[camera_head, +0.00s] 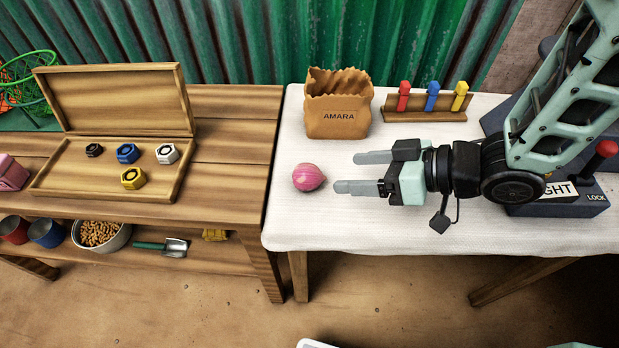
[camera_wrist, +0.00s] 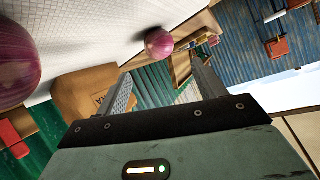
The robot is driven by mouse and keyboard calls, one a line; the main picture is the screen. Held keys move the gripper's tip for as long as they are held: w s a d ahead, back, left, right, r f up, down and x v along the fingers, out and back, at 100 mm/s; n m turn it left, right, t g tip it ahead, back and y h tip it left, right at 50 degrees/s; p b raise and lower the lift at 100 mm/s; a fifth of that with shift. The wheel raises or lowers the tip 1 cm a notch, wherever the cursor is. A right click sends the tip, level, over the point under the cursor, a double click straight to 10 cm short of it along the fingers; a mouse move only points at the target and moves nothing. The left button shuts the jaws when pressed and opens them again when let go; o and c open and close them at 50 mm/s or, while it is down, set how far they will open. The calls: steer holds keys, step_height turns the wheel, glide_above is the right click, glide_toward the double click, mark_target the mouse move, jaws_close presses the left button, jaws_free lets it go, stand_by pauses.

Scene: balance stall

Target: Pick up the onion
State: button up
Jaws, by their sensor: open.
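A pink-purple onion (camera_head: 309,177) lies on the white cloth near the table's left edge. My gripper (camera_head: 347,172) is open and empty, low over the cloth, with its fingers pointing left towards the onion. The onion is just left of the fingertips, with a small gap. In the wrist view the onion (camera_wrist: 159,43) shows beyond and between the fingers. A second, larger-looking purple round thing (camera_wrist: 18,62) is cut off at that view's left edge. I do not see it in the head view, where my arm may hide it.
A paper bag marked AMARA (camera_head: 338,105) stands behind the onion. A peg rack (camera_head: 425,115) is at the back right. A dark device with a red-knobbed lever (camera_head: 560,200) sits below my arm. A wooden bench (camera_head: 230,150) with an open box (camera_head: 70,195) stands left. The front cloth is clear.

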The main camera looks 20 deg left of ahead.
mark_target(316, 172)
steer(key=x, duration=1)
steer(key=shift+r+b, duration=0.15)
steer(key=shift+b, duration=0.15)
steer(key=c, duration=1.1)
